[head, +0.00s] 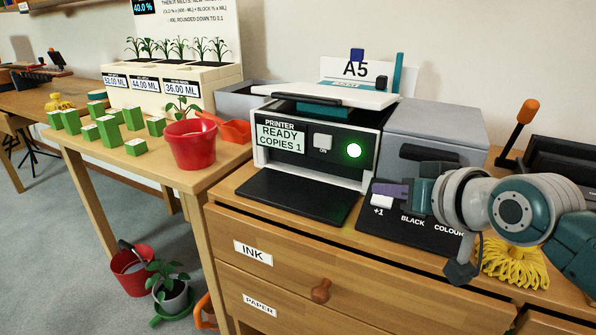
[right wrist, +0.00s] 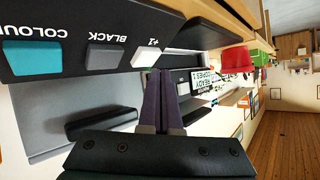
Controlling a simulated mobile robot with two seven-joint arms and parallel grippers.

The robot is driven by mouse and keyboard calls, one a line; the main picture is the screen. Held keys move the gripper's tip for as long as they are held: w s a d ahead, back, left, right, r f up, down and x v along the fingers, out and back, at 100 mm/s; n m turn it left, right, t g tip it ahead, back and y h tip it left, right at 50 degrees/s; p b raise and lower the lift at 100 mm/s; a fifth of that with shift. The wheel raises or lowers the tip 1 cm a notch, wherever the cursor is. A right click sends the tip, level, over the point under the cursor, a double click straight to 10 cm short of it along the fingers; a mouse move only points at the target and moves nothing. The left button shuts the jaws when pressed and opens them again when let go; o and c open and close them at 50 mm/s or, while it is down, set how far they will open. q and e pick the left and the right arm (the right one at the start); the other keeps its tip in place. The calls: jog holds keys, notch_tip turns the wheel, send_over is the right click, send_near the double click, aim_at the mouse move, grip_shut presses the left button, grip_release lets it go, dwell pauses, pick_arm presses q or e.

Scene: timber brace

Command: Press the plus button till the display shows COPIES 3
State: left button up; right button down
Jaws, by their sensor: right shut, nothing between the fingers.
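The printer (head: 320,145) stands on the wooden cabinet; its display (head: 281,138) reads READY COPIES 1. The white plus button (head: 382,201), marked +1, is on the black panel (head: 400,224) to the right of the printer's tray. It also shows in the right wrist view (right wrist: 146,55). My right gripper (head: 378,189) is shut and empty, with its purple fingertips close by the plus button. In the right wrist view the fingertips (right wrist: 161,70) end just beside the button; I cannot tell whether they touch it. My left gripper is out of view.
The panel also has a grey BLACK button (right wrist: 105,56) and a teal COLOUR button (right wrist: 33,57). A lit green light (head: 353,150) and an ON switch (head: 322,141) are on the printer's front. A grey box (head: 435,115) and yellow mop-like bundle (head: 515,264) flank my right arm.

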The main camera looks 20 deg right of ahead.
dwell(0.7)
jog(key=shift+w+d+f, duration=0.15)
jog(key=shift+f, duration=0.25)
jog(key=shift+w+d+f+b, duration=0.15)
jog(key=shift+f+b, duration=0.2)
jog(key=shift+b, duration=0.2)
jog(key=shift+r, duration=0.1)
dwell(0.6)
jog(key=shift+s+a+r+p, duration=0.25)
jog(key=shift+r+p, duration=0.4)
jog(key=shift+p, duration=0.5)
